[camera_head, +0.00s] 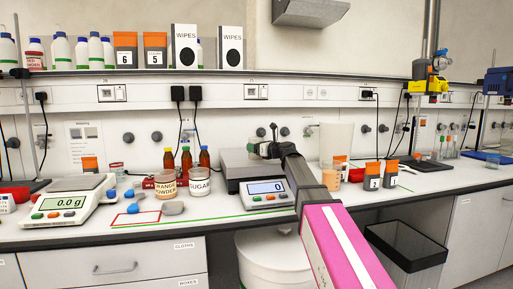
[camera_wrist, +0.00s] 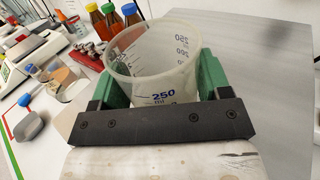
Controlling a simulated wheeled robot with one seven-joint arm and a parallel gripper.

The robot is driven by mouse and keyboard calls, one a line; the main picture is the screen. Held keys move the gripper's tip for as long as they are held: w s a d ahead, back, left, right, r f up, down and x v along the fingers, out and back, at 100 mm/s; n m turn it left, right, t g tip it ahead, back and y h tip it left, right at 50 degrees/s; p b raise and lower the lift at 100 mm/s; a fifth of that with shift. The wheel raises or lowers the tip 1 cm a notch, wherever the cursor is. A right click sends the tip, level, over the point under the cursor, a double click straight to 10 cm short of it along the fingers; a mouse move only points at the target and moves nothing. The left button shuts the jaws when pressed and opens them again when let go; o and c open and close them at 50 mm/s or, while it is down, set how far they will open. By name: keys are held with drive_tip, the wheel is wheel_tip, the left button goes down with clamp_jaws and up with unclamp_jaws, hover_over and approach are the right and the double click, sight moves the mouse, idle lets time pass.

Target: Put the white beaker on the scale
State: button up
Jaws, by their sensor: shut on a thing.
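The white beaker (camera_wrist: 152,62) is translucent with blue volume marks, upright and empty-looking in the wrist view. My gripper (camera_wrist: 162,82) is shut on it, with a green finger on each side. In the head view my gripper (camera_head: 263,147) is at the grey plate of the large scale (camera_head: 238,161), and the beaker is mostly too small or hidden to make out. The plate (camera_wrist: 255,60) fills the right of the wrist view. I cannot tell whether the beaker's base touches it. The large scale's display (camera_head: 266,187) reads 0.
A smaller scale (camera_head: 68,205) reading 0.0 g stands at the left. Two labelled jars (camera_head: 165,184) and several brown bottles (camera_head: 186,158) stand left of the large scale. A tall pale container (camera_head: 329,142) and orange-black boxes (camera_head: 373,176) stand right of it.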

drive_tip(key=o, duration=0.9)
drive_tip(key=shift+o, duration=0.2)
drive_tip(key=v, duration=1.2)
drive_tip(key=shift+r, duration=0.15)
